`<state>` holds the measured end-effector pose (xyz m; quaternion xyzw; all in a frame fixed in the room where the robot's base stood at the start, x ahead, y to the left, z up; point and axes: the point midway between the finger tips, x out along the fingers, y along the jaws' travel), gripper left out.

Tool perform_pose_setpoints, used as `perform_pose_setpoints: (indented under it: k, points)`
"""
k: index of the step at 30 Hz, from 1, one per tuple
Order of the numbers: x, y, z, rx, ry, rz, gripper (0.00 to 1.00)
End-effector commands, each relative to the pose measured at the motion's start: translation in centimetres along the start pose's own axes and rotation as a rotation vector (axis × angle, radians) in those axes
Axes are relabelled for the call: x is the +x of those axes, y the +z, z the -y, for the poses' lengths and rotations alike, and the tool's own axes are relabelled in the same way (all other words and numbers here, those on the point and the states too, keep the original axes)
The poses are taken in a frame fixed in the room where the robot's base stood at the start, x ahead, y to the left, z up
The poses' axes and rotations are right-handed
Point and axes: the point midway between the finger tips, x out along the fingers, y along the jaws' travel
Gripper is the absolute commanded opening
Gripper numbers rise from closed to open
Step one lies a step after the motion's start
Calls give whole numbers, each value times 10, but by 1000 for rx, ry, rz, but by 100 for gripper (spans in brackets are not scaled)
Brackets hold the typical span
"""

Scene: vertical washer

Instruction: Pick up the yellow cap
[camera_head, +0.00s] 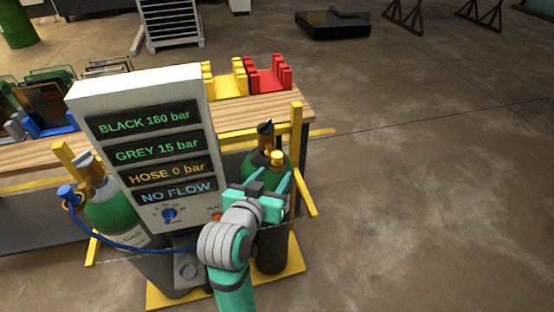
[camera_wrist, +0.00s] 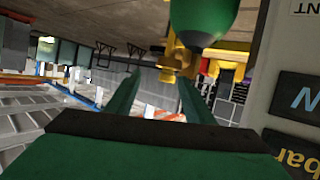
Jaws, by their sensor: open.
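The yellow cap (camera_head: 277,157) sits at the top of the right-hand gas cylinder (camera_head: 256,160), which has a green shoulder and a dark body. My gripper (camera_head: 268,181) is open and empty, just in front of the cylinder's shoulder and a little below the cap in the head view. The wrist view is turned upside down, with the green shoulder (camera_wrist: 207,15) at the top. There a yellow fitting (camera_wrist: 178,62), seemingly the cap and its valve, shows between and beyond the two fingers, closer to the right one. I cannot tell if a finger touches it.
A white panel (camera_head: 140,90) with readouts stands close on the left. A yellow post (camera_head: 296,140) rises right of the cylinder. A wooden bench (camera_head: 240,112) is behind. Floor to the right is clear.

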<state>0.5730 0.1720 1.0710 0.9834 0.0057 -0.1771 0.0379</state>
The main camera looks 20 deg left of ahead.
Motion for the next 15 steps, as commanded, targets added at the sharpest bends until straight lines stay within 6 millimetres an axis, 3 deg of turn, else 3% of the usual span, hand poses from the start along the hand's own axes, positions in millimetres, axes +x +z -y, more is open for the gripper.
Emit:
perform_pose_setpoints:
  k: [3,8,15]
  points:
    - [-9,-22,11,42,-6,13,48]
    - [-15,-33,17,71,-7,32,48]
    - [12,-32,18,75,-4,40,48]
